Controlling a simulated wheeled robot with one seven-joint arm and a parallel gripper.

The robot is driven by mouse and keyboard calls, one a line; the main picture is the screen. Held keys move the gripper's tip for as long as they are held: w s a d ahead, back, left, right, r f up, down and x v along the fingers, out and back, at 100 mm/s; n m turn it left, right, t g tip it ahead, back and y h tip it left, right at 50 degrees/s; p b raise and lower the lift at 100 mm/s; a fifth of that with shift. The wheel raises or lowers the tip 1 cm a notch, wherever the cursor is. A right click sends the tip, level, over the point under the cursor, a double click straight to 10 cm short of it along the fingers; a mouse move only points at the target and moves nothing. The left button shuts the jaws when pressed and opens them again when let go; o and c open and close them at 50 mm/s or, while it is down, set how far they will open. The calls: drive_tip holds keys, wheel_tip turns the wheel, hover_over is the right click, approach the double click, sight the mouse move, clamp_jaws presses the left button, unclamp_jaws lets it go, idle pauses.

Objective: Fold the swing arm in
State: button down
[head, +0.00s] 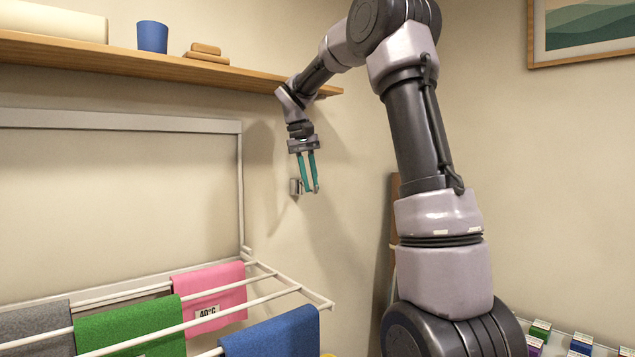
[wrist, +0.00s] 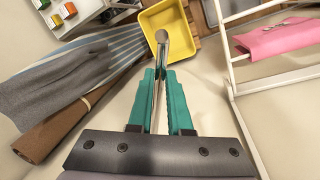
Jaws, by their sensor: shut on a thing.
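The swing arm shows in the wrist view as a thin pale rod with a round knob (wrist: 162,36) at its far end. It runs between the teal fingers of my gripper (wrist: 161,76), which are closed on it. In the head view my gripper (head: 309,190) points down beside the back wall, next to a small metal bracket (head: 296,187). The rod is too thin or too hidden to make out in the head view. How the swing arm joins the bracket cannot be seen.
A white drying rack (head: 318,297) with grey, green, pink (head: 212,292) and blue (head: 275,336) cloths stands below left. A wooden shelf (head: 180,67) with a blue cup (head: 152,37) is above left. The wrist view shows a yellow bin (wrist: 150,20) and a brown roll (wrist: 55,133).

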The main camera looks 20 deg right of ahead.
drive_tip(key=shift+a, duration=0.1)
drive_tip(key=c, duration=0.8)
unclamp_jaws()
drive_tip(key=shift+c, duration=0.2)
